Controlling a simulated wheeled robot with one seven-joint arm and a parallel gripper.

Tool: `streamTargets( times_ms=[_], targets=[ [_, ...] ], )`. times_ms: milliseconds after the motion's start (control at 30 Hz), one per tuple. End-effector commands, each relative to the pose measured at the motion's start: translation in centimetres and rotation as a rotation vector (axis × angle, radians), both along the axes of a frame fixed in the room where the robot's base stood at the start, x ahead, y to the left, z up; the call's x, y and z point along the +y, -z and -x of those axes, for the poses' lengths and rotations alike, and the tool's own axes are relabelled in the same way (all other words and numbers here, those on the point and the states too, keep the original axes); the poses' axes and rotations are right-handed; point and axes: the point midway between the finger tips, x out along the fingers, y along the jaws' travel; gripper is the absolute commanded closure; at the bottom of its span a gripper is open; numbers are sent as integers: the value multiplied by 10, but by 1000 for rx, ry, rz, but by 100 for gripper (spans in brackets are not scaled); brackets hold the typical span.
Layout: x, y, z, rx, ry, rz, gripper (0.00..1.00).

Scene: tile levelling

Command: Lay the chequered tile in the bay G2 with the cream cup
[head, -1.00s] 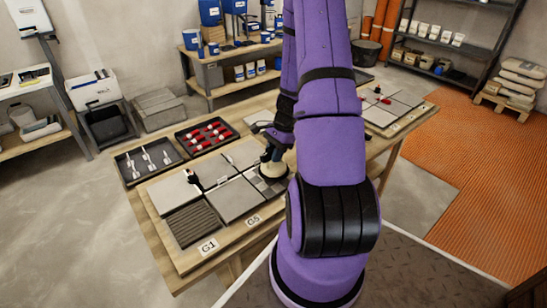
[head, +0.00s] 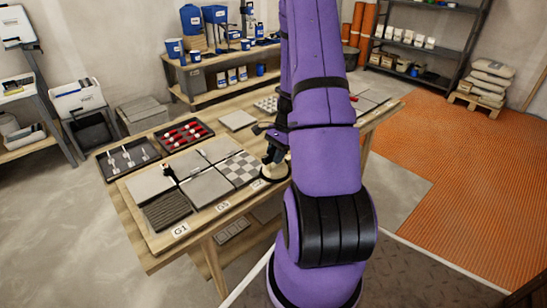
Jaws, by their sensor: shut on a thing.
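The chequered tile (head: 241,168) lies on the board in the bay next to the label G2 (head: 257,184), right of a plain grey tile (head: 207,188). Whether it is level with its neighbours I cannot tell. My gripper (head: 274,153) is shut on the cream cup (head: 277,173), whose pale disc points down. The cup is to the right of the chequered tile and looks apart from it. My purple arm hides the board further right.
A tray of white pieces (head: 103,168) and a tray of red pieces (head: 161,143) stand behind the board. A loose grey tile (head: 238,120) and a dotted tile (head: 267,104) lie at the back.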

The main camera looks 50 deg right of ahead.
Motion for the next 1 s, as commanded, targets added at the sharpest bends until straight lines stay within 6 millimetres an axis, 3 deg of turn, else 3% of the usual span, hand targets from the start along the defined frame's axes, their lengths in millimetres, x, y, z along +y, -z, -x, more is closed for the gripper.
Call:
streamTargets(
  times_ms=[1000],
  targets=[
    [0,-65,0,-1,0,1,100]
  ],
)
